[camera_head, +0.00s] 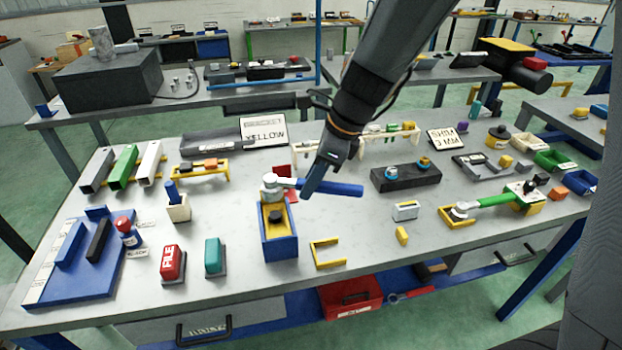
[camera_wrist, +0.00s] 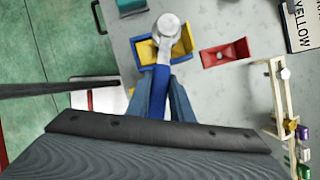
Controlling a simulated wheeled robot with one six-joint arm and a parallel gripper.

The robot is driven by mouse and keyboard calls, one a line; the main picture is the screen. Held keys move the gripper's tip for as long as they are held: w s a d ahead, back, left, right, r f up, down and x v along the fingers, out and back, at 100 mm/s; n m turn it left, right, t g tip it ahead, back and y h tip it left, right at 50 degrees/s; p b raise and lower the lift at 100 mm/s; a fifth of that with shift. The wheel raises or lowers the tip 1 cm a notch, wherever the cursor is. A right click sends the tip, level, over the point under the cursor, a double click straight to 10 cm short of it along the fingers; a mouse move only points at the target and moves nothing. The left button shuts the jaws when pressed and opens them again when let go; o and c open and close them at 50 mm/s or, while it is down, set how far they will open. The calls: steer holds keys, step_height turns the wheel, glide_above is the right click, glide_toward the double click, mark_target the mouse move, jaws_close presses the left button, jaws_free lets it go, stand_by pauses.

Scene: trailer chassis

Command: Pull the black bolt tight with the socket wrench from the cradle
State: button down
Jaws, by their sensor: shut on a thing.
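My gripper (camera_head: 310,188) is shut on the blue handle of a socket wrench (camera_head: 340,188), which is held roughly level. Its silver head (camera_head: 270,182) points left, over the far end of an open blue box with a yellow inside (camera_head: 281,247). The black bolt (camera_head: 275,217) shows in the box, below and slightly nearer than the socket; they look apart. In the wrist view, the blue handle (camera_wrist: 158,98) lies between the fingers and the round head (camera_wrist: 168,25) is over the box. The bolt is hidden there.
A green-handled wrench (camera_head: 485,201) lies at the right on yellow supports. A red button block (camera_head: 172,263) and teal block (camera_head: 213,256) stand left. A red tray (camera_wrist: 225,53) is beside the box.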

step_height(320, 180, down, 6)
steer(key=b, duration=0.3)
stand_by(0.3)
steer(key=shift+p, duration=0.7)
stand_by(1.7)
steer(key=shift+f+b, duration=0.45)
steer(key=shift+f, duration=0.35)
stand_by(0.8)
stand_by(0.4)
steer(key=c, duration=2.4)
jaws_free()
jaws_close()
steer(key=shift+s+a+m+t+p, duration=0.15)
steer(key=shift+s+m+t+p, duration=0.2)
steer(key=shift+s+m, duration=0.45)
